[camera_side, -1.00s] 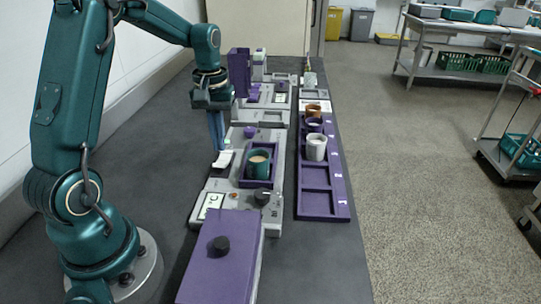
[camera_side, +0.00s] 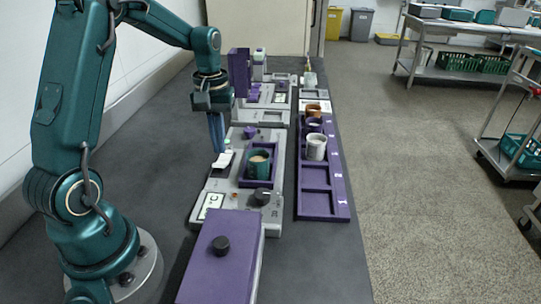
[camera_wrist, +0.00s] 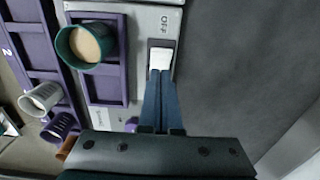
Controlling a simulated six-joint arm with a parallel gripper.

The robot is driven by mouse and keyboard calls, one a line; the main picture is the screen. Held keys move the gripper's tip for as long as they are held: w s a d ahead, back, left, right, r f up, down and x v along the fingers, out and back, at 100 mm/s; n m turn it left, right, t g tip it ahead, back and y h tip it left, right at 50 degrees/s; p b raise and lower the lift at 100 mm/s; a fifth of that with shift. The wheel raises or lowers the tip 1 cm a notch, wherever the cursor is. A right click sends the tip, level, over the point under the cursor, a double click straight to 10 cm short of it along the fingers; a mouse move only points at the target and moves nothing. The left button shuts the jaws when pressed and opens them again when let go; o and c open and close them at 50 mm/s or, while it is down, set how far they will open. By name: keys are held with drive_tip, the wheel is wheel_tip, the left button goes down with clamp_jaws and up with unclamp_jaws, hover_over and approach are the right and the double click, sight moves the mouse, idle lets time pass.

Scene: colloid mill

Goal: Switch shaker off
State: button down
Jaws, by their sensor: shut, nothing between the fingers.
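The shaker is a grey unit (camera_side: 236,180) with a purple tray (camera_side: 244,178) holding a green cup (camera_side: 258,167) of light brown liquid. The cup also shows in the wrist view (camera_wrist: 75,48). A white rocker switch (camera_side: 223,158) sits on the shaker's left edge. In the wrist view the switch (camera_wrist: 160,56) is beside the printed word OFF. My gripper (camera_side: 218,150) is shut and empty, pointing down. Its blue fingertips (camera_wrist: 160,73) are at the switch's near end and seem to touch it. They partly hide the switch, so its tilt is unclear.
A purple rack (camera_side: 318,205) with several numbered slots stands right of the shaker, holding a few cups, one of them white (camera_side: 316,148). A purple box with a black knob (camera_side: 221,245) is in front. The dark bench left of the shaker is clear.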

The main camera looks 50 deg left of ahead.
sight(221, 163)
drive_tip(key=shift+f, duration=1.8)
idle(0.7)
drive_tip(key=shift+r, duration=3.55)
drive_tip(key=shift+d, duration=0.1)
drive_tip(key=s+d+r+m+t, duration=0.3)
drive_tip(key=d+r+m, duration=0.1)
drive_tip(key=d+r, duration=0.5)
drive_tip(key=s+d+f+m+t, duration=0.2)
drive_tip(key=s+d+f+m, duration=0.2)
drive_tip(key=s, duration=0.5)
drive_tip(key=d, duration=0.2)
drive_tip(key=shift+s+d+m+t, duration=0.15)
drive_tip(key=shift+d+m+t, duration=0.15)
drive_tip(key=shift+m, duration=0.1)
